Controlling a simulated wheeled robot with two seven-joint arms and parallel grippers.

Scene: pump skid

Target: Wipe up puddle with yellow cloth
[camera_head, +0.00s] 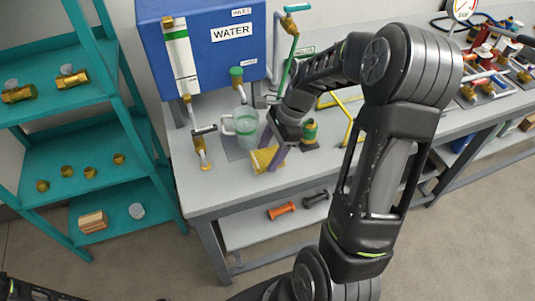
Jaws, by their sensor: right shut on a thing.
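The yellow cloth (261,160) is at the front part of the grey bench top, below the blue water tank. My right gripper (272,150) reaches down from above and is shut on the cloth. The cloth is low, at or just above the bench surface; I cannot tell whether it touches. I cannot make out the puddle; the gripper and cloth may cover it. My left gripper is not in view.
A clear jug (245,127) stands close to the left of the gripper, under the blue WATER tank (220,60). A brass valve (201,152) is left of it. A green-and-brass fitting (310,132) stands close right. Teal shelves (100,110) are at left.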

